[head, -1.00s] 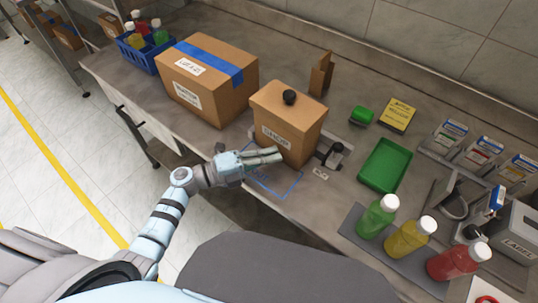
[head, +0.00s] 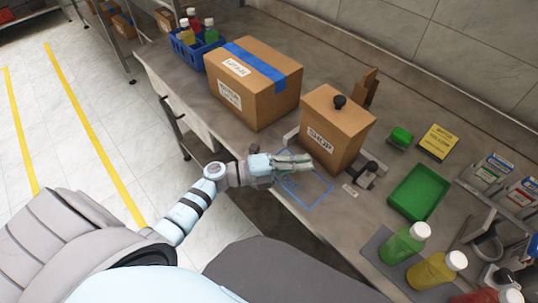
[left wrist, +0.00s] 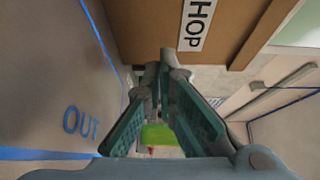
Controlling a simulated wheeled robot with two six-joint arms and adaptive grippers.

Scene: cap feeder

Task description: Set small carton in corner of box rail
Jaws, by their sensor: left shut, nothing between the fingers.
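The small brown carton (head: 333,140), with a white label reading SHOP and a black knob on top, stands upright by the metal box rail (head: 291,137). The rail shows left of the carton, and a dark clamp-like part (head: 369,174) is at its right. The carton hides the rail's corner, so I cannot tell if it touches. My left gripper (head: 309,163) is shut and empty, low beside the carton's front face; contact is unclear. In the left wrist view its fingers (left wrist: 166,62) meet just below the SHOP label. My right gripper is not in view.
A large taped box (head: 235,97) stands left of the carton, with a blue bottle crate (head: 190,52) beyond. A green tray (head: 419,190) and several bottles stand at right. A brown upright piece (head: 368,82) is behind the carton.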

